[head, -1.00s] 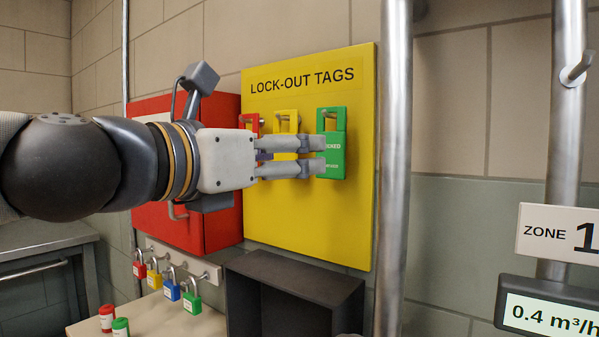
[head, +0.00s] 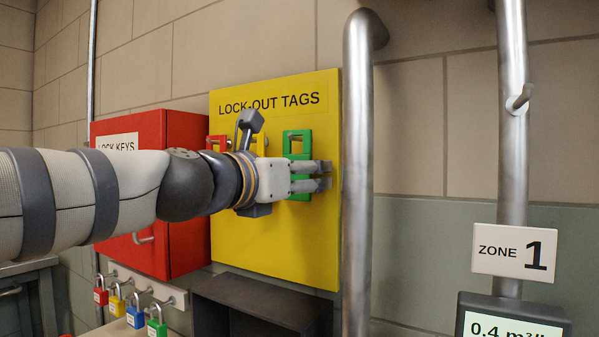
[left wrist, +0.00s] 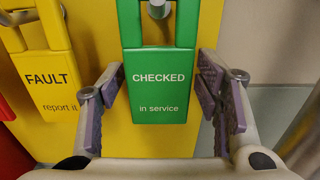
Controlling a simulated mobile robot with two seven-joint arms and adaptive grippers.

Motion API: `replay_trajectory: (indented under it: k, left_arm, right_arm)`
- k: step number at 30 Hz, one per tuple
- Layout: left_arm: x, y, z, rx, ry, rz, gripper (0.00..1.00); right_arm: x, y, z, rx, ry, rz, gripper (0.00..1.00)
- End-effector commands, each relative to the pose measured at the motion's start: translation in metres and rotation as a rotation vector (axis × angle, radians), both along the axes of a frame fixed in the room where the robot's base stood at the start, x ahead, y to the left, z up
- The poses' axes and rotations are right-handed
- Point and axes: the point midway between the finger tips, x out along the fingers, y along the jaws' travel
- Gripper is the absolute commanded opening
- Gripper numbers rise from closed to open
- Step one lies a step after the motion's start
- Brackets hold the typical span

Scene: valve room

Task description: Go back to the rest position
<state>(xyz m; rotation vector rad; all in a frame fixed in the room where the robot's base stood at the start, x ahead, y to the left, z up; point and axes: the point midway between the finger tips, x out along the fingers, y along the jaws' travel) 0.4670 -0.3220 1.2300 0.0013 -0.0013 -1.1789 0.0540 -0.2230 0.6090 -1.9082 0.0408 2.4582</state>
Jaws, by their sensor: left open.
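My left gripper (head: 328,177) is open in front of the yellow lock-out tags board (head: 275,240). The green tag (head: 297,140) hangs on its peg on the board. In the left wrist view the green tag (left wrist: 160,75) reads "CHECKED in service" and lies between the two spread fingers (left wrist: 160,105), with space on both sides. The yellow tag (left wrist: 50,85) reading "FAULT report it" hangs to its left. In the head view my left arm partly hides the yellow and red tags. My right gripper is not in view.
A vertical metal pipe (head: 357,200) stands just right of the board. The red key cabinet (head: 185,235) is left of it. Below are a dark open box (head: 265,305) and a row of hanging padlocks (head: 135,315). A zone 1 sign (head: 513,250) is at the right.

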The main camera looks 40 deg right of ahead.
Motion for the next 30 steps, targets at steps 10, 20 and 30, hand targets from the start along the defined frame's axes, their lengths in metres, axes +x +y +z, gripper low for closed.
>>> replay_trajectory:
  k: [10, 20, 30]
  left_arm:
    - [0.0008, -0.0003, -0.0009, 0.000, 0.001, 0.000, 0.36]
    - [0.0007, -0.0003, -0.0007, 0.000, 0.001, 0.000, 0.10]
    - [0.0006, -0.0002, 0.0002, 0.000, 0.001, 0.001, 0.10]
  right_arm:
    - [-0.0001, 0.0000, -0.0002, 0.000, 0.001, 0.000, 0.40]
    - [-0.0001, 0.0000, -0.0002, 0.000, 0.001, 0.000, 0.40]
    - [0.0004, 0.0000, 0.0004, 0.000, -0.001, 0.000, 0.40]
